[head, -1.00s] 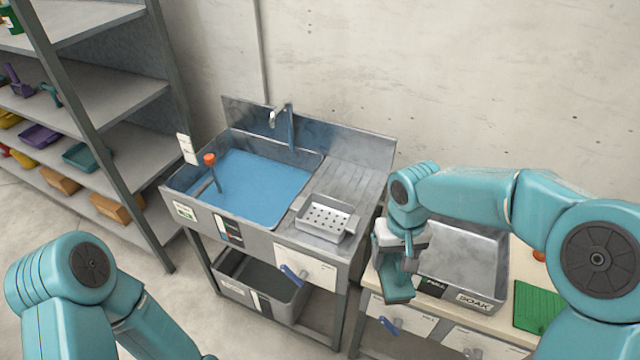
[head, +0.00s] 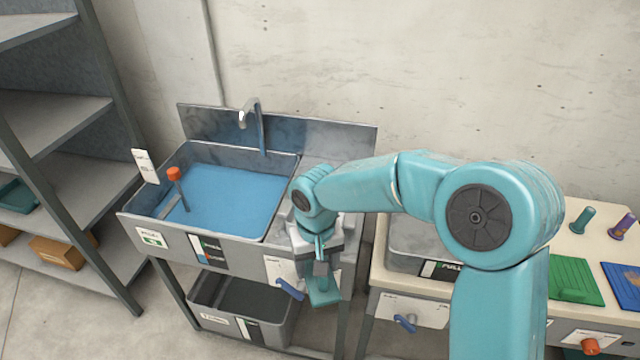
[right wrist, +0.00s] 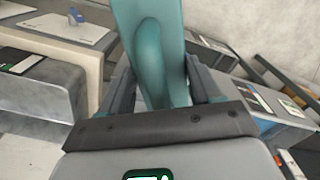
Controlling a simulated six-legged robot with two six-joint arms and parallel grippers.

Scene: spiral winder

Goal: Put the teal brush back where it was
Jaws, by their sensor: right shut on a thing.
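My right gripper (head: 321,266) is shut on the teal brush (head: 323,291), which hangs below it in front of the sink's right end. In the right wrist view the teal brush (right wrist: 150,50) fills the space between the fingers and points away from the camera. Its lower end is cut off by the picture edge there. My left gripper is not in view.
A sink with blue liquid (head: 225,200) stands at left, with an orange-topped tool in it. A grey bin (head: 240,330) is below. At right, a table (head: 500,220) holds a metal tray (head: 400,262), green mat (head: 575,280) and blue mat (head: 625,285).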

